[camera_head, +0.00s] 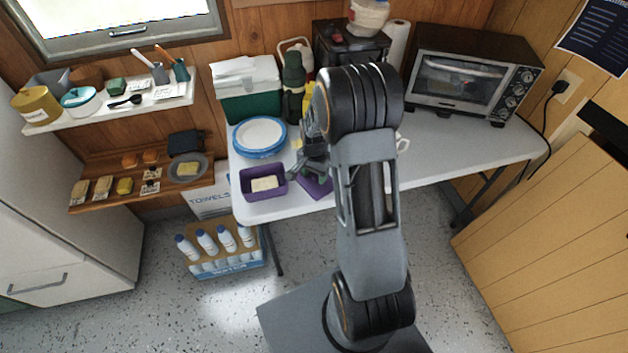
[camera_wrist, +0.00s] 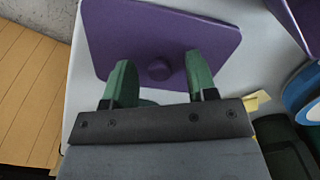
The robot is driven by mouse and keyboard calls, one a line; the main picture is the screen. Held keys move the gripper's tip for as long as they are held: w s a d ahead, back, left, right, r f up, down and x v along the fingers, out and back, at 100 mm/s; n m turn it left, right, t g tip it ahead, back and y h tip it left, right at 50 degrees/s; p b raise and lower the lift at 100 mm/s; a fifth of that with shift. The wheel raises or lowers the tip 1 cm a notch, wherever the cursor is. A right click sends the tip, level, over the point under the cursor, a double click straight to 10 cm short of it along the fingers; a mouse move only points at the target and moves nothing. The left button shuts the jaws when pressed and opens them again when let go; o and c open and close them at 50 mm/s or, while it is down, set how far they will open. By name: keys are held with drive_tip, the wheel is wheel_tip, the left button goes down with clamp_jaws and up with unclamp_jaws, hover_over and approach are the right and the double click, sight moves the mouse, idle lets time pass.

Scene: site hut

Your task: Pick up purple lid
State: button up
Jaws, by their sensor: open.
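The purple lid (camera_wrist: 160,38) lies flat on the white table, with a round knob (camera_wrist: 159,70) at its middle. In the head view only part of the lid (camera_head: 316,188) shows beside my arm. My gripper (camera_wrist: 160,76) is open above the lid. Its two green fingers are on either side of the knob in the wrist view; I cannot tell whether they touch the lid. My gripper (camera_head: 303,174) also shows in the head view, partly hidden by my arm.
A purple container (camera_head: 264,196) with a pale yellow block inside stands left of the lid. Blue-rimmed plates (camera_head: 259,137), a green cooler (camera_head: 247,92) and a dark green flask (camera_head: 293,84) stand behind. A toaster oven (camera_head: 470,80) is at the right. The table's front edge is close to the lid.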

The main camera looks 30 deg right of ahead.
clamp_jaws()
idle(0.5)
